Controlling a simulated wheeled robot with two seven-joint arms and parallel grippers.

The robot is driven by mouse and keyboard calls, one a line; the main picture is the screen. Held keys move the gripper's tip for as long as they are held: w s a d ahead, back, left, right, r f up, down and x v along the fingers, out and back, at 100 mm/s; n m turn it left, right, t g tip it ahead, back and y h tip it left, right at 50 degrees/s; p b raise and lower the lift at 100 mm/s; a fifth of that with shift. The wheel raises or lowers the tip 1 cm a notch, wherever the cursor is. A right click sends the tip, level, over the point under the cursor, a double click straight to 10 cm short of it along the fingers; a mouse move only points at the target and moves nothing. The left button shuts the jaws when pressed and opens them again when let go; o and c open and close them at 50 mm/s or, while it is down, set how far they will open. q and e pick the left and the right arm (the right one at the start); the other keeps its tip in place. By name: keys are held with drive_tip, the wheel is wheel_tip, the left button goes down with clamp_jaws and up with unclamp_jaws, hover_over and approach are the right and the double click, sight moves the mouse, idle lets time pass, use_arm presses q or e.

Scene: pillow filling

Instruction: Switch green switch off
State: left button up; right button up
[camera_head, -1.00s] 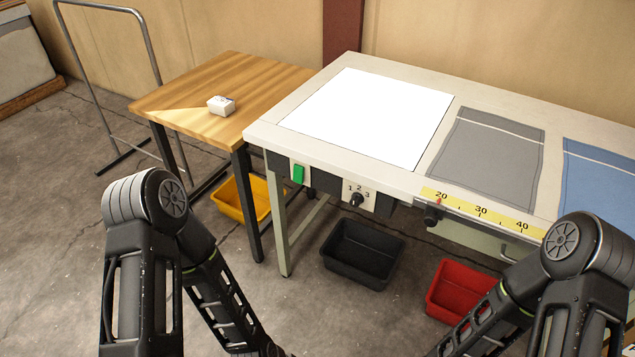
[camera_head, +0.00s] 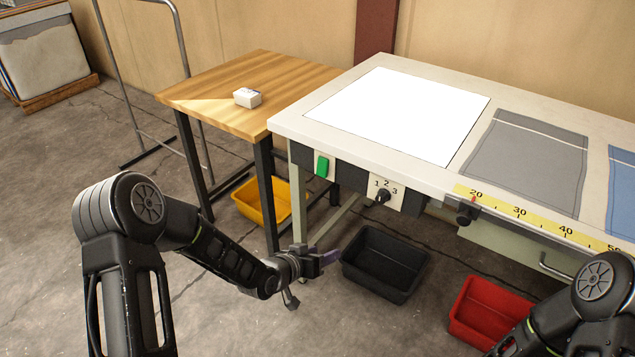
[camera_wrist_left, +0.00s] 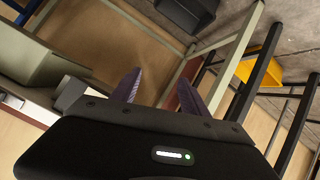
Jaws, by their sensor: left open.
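The green switch (camera_head: 322,166) sits on a pale plate on the front edge of the white table (camera_head: 290,122), near its left corner. Its on or off position is too small to tell. My left gripper (camera_head: 328,258) is below and in front of the switch, apart from it, by the table leg. In the left wrist view, the purple-grey fingers of my left gripper (camera_wrist_left: 158,90) are spread with nothing between them. The switch cannot be made out in that view. My right gripper is out of view; only part of my right arm shows at the lower right.
A dial (camera_head: 382,197) marked 1, 2, 3 and a dark knob (camera_head: 467,213) stick out from the table front. Yellow (camera_head: 262,203), black (camera_head: 385,262) and red (camera_head: 492,312) bins stand on the floor. A wooden table (camera_head: 225,85) holds a small white box (camera_head: 248,97).

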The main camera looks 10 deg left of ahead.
use_arm(q)
drive_tip(key=w+a+r+m+t+b, duration=0.1)
drive_tip(key=w+a+r+t+b, duration=0.1)
drive_tip(key=w+a+r+t, duration=0.3)
drive_tip(key=m+h+b, duration=0.2)
drive_tip(key=m+b, duration=0.1)
approach(322, 159)
drive_tip(key=shift+s+d+f+t+p, duration=0.1)
drive_tip(key=shift+s+f+t+p, duration=0.1)
drive_tip(key=shift+t+p, duration=0.1)
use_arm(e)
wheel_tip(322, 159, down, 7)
use_arm(q)
drive_tip(key=shift+w, duration=0.1)
drive_tip(key=x, duration=0.7)
drive_tip(key=shift+w+d+f, duration=0.1)
drive_tip(key=shift+w+d, duration=0.1)
drive_tip(key=shift+w, duration=0.15)
drive_tip(key=shift+c, duration=0.2)
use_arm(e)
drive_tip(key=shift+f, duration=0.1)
